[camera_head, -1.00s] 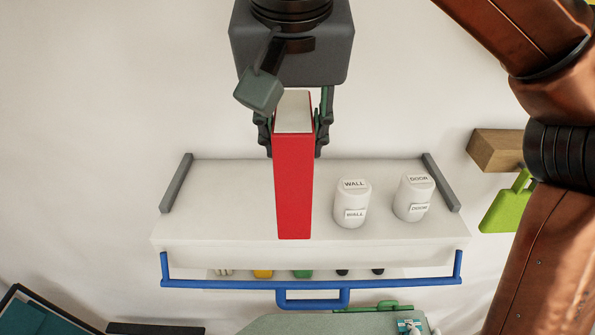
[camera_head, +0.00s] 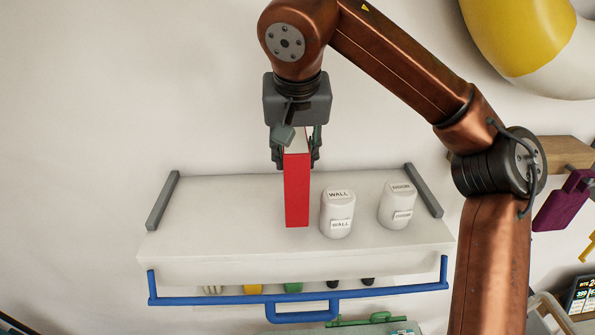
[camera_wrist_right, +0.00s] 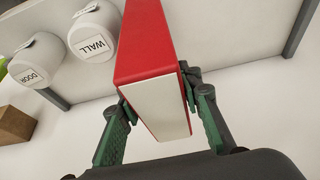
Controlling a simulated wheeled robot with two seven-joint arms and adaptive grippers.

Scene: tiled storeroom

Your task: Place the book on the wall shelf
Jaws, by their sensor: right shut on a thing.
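The red book (camera_head: 297,195) with white page edges stands upright over the white wall shelf (camera_head: 220,220), left of two white jars. My right gripper (camera_head: 296,163) is shut on its upper end from above. In the right wrist view the two green fingers (camera_wrist_right: 157,95) grip the book (camera_wrist_right: 150,40) on both sides. The book's lower end appears at or just above the shelf top; I cannot tell whether it touches. My left gripper is not in view.
A jar marked WALL (camera_head: 337,215) stands close right of the book, and a jar marked DOOR (camera_head: 396,207) farther right. Grey end rails (camera_head: 163,200) bound the shelf. A blue rail (camera_head: 230,299) runs along its front. The shelf's left half is clear.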

